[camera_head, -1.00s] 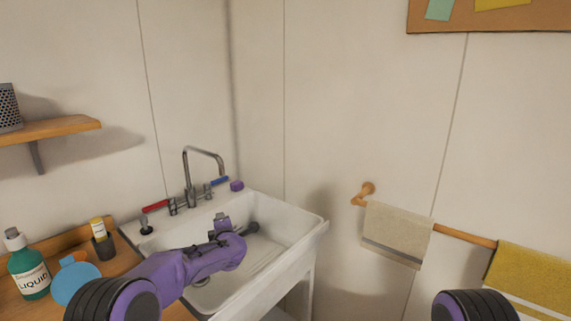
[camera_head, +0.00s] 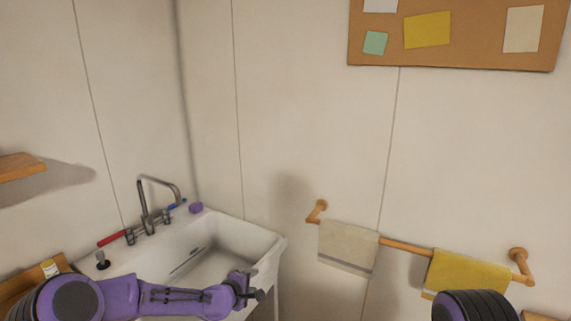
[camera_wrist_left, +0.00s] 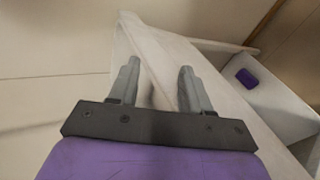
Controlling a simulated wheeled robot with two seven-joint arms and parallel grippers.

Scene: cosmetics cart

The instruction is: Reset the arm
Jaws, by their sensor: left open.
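My left arm comes in from the lower left in the head view, and its purple forearm reaches across the front of the sink. My left gripper (camera_head: 252,292) is at the sink's front right rim. In the left wrist view the left gripper (camera_wrist_left: 158,85) has its two grey fingers apart with nothing between them. The white sink edge lies behind the fingers there. Of my right arm only a dark, rounded joint shows at the lower right of the head view. The right gripper is out of the frame.
The white sink (camera_head: 262,243) has a metal tap (camera_head: 160,187) with red and blue handles. A purple block (camera_head: 196,208) sits on its back corner. A wall rail holds a beige towel (camera_head: 347,246) and a yellow towel (camera_head: 465,274). A pinboard (camera_head: 470,55) hangs above.

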